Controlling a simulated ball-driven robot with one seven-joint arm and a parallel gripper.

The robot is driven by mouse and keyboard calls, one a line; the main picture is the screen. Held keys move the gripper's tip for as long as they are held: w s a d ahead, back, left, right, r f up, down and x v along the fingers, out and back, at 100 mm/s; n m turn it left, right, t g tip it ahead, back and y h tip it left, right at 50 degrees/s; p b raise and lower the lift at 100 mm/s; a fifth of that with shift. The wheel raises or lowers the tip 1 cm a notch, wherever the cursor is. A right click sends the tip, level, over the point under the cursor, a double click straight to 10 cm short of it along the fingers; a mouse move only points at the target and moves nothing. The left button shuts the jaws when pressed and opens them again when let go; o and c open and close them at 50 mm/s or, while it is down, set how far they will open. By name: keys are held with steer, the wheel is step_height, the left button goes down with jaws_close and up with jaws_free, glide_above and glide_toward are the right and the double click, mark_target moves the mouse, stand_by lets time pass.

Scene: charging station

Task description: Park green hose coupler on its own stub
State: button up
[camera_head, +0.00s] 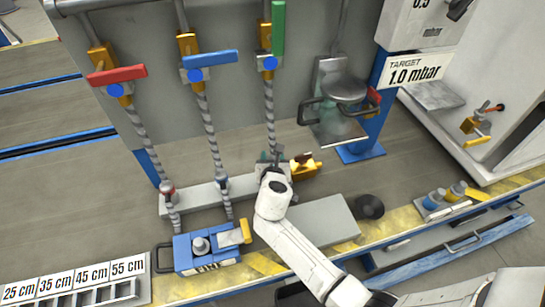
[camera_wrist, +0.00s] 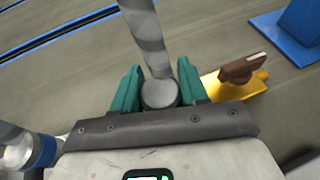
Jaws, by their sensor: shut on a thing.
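The hose (camera_head: 269,105) under the green-handled valve (camera_head: 278,28) runs down to my gripper (camera_head: 270,160). In the wrist view my gripper (camera_wrist: 159,88) has its two teal fingers shut on the grey, round coupler (camera_wrist: 160,93) at the end of this hose (camera_wrist: 146,35). No green marking on the coupler can be made out. The hose rises from it, away from the camera. My gripper is over the right part of the grey rail (camera_head: 200,193). My arm and hand hide that part of the rail, and I cannot see the green stub.
A yellow fitting (camera_head: 304,166) is close right of my gripper. A blue box (camera_head: 205,253), a grey block (camera_head: 325,222) and a black knob (camera_head: 370,206) are in front.

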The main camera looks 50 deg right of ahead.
steer(key=shift+f, duration=0.4)
steer(key=o, duration=1.3)
steer(key=shift+c, duration=0.2)
steer(key=p+v, duration=0.2)
steer(key=v, duration=0.8)
steer(key=shift+s+a+r, duration=0.2)
steer(key=shift+s+a, duration=0.05)
steer(key=s+a+r+m+g+y+p, duration=0.2)
steer(key=s+m+y+p, duration=0.1)
steer(key=s+m, duration=0.4)
steer(key=s+a+r+m+g+y+p, duration=0.2)
steer(key=s+m, duration=0.4)
steer(key=m, duration=0.4)
steer(key=s+a+r+m+g+y+p, duration=0.3)
steer(key=s+a+m+y+p, duration=0.1)
steer(key=s+m, duration=0.3)
steer(key=m+y, duration=0.1)
steer(key=m, duration=0.1)
steer(key=shift+s+a+m+g+p, duration=0.25)
steer(key=shift+s+m+g+p, duration=0.05)
steer(key=shift+s+g+p, duration=0.1)
